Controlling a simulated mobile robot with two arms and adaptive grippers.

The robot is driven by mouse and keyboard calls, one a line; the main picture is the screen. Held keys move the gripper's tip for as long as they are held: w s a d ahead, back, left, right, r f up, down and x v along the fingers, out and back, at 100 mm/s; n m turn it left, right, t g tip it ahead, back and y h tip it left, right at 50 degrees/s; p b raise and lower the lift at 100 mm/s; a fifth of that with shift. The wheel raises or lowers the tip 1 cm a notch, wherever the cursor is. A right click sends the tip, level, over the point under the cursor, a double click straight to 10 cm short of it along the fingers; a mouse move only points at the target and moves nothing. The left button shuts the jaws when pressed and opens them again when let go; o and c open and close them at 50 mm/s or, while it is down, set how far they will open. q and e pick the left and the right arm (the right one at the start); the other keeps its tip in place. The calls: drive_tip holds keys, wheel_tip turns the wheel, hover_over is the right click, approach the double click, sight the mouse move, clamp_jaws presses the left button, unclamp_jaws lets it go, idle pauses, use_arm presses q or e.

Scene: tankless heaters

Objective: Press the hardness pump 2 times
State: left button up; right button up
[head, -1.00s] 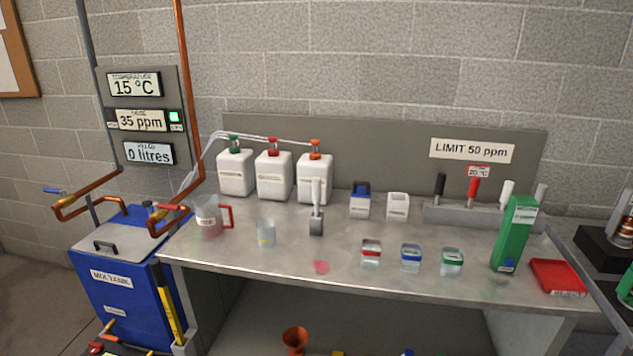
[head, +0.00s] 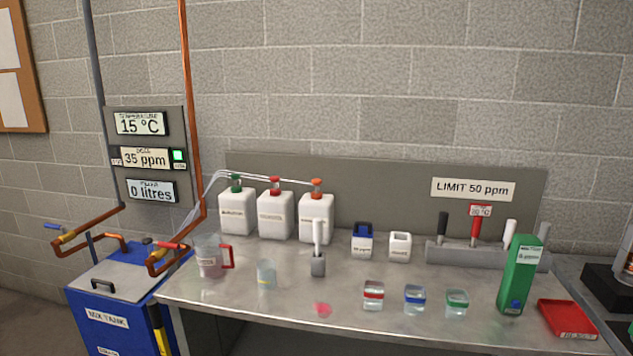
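Three white jugs stand side by side at the back of the steel bench, with tubes running left from their tops. The jug labels are too small to read, so I cannot tell which is the hardness pump. All three tops look raised. Neither of my grippers is in view.
A measuring jug with a red handle (head: 211,258), a beaker (head: 266,274) and a grey holder with a white-handled tool (head: 318,264) stand before the jugs. Small tubs (head: 373,296) and a green box (head: 519,276) stand right. A wall panel (head: 145,158) reads 15 °C, 35 ppm, 0 litres.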

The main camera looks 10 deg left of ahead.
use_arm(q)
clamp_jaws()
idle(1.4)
